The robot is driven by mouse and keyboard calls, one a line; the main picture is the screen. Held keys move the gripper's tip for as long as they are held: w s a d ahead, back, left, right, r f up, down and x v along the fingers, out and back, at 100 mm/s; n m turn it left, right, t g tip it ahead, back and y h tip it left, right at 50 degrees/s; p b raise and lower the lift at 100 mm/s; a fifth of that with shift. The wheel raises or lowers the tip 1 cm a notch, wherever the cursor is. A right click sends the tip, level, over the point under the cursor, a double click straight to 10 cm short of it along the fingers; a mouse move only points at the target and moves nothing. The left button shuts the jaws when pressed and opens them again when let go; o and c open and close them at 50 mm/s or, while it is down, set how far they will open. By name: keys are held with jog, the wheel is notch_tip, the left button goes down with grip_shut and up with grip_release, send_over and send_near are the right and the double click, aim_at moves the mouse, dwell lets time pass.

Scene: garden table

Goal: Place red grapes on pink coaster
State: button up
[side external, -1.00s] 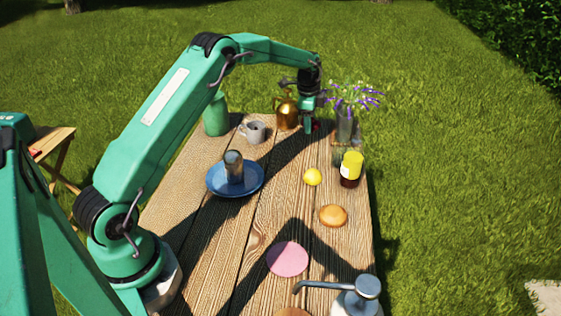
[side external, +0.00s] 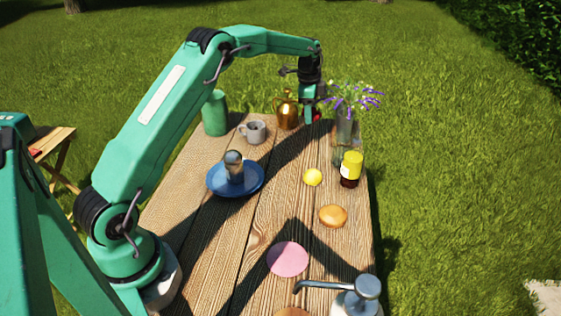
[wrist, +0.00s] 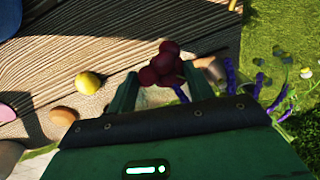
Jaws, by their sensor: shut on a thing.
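The red grapes (wrist: 163,66) are a small dark red cluster between my gripper's fingers in the wrist view. My gripper (wrist: 160,84) is shut on them. In the side view my gripper (side external: 311,118) is raised over the far end of the table, and only a bit of red grapes (side external: 317,115) shows beside its fingers. The pink coaster (side external: 287,259) is a flat round disc near the front of the table, bare and well away from my gripper. Its edge also shows at the left of the wrist view (wrist: 5,113).
A vase of purple flowers (side external: 345,128) stands right beside my gripper, with a brass pot (side external: 287,112) and grey mug (side external: 254,131) to its left. A blue plate with a glass (side external: 234,168), lemon (side external: 313,177), yellow-capped jar (side external: 351,169), bun (side external: 333,216) and pump dispenser (side external: 358,294) stand nearer.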

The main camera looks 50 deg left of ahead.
notch_tip(320, 180, up, 13)
jog(key=s+d+r+m, duration=0.1)
jog(key=s+d+r, duration=0.1)
jog(key=d, duration=0.6)
jog(key=s+d+r+m, duration=0.1)
jog(key=s+d, duration=0.1)
jog(key=d, duration=0.6)
jog(key=s+d+r+m+h, duration=0.1)
jog(key=s+d+r+m, duration=0.15)
jog(key=s+d, duration=1.1)
jog(key=s+d+f+m, duration=0.2)
jog(key=s+d, duration=0.1)
jog(key=s, duration=0.5)
jog(key=s+d+f+m+h, duration=0.1)
jog(key=s+d+f+m, duration=0.15)
jog(key=s, duration=0.55)
jog(key=s+d+f+m, duration=0.1)
jog(key=s+d, duration=0.3)
jog(key=s, duration=0.4)
jog(key=s+a+x, duration=0.1)
jog(key=x, duration=1)
jog(key=shift+a+f, duration=0.2)
jog(key=shift+a, duration=0.3)
